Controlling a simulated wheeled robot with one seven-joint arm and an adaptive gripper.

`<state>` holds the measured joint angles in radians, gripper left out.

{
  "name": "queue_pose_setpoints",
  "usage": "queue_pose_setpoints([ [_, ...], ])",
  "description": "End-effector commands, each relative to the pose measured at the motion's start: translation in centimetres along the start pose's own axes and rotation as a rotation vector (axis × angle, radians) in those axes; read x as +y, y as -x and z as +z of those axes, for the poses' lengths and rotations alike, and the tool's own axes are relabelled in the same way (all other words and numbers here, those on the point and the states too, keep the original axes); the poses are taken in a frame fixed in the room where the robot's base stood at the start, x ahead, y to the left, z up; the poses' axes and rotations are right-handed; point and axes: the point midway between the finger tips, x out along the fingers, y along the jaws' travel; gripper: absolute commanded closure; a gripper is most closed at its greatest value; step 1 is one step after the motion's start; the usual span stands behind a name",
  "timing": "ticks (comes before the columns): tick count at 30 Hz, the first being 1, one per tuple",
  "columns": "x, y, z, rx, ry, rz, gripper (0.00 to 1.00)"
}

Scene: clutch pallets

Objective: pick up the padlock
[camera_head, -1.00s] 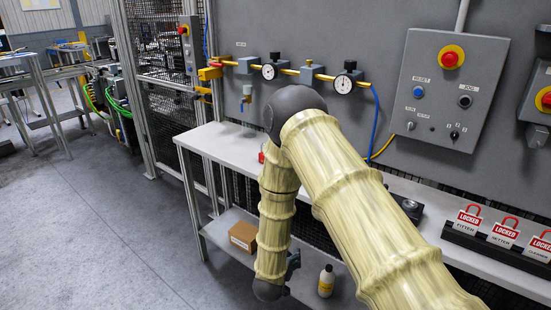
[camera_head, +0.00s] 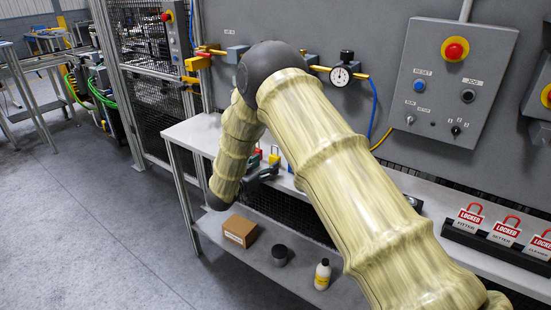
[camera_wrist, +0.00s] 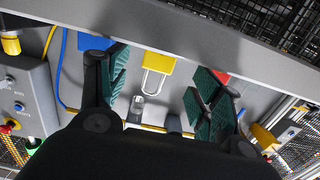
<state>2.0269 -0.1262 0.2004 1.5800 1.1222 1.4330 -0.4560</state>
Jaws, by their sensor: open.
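A yellow padlock (camera_wrist: 160,62) shows upside down in the wrist view, its silver shackle pointing down the picture. A blue padlock (camera_wrist: 92,42) and a red one (camera_wrist: 221,75) flank it. In the head view the yellow padlock (camera_head: 274,155) shows small on the bench, close to my gripper (camera_head: 262,174). My gripper also shows in the wrist view (camera_wrist: 158,78), with its green-padded fingers apart on either side of the yellow padlock in the picture. It holds nothing. I cannot tell how far the fingers are from it in depth.
The bench edge (camera_wrist: 190,36) crosses the wrist view beside the padlocks. A cardboard box (camera_head: 239,231), a dark round item (camera_head: 280,255) and a white bottle (camera_head: 322,274) stand on the lower shelf. A rack of locked-out tags (camera_head: 500,236) sits at the right.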

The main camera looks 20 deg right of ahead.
Motion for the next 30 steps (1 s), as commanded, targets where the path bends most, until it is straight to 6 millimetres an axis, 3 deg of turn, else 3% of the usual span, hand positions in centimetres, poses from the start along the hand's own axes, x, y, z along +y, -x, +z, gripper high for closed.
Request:
queue_pose_setpoints([
  [8,0.2,-1.9,-0.3,0.0,0.0,0.002,0.35],
  [18,0.4,-6.0,-0.8,-0.001,0.0,0.003,0.35],
  [26,0.4,-6.4,-0.7,0.0,0.0,0.003,0.35],
  [30,0.4,-6.4,-0.7,0.0,0.0,0.003,0.58],
])
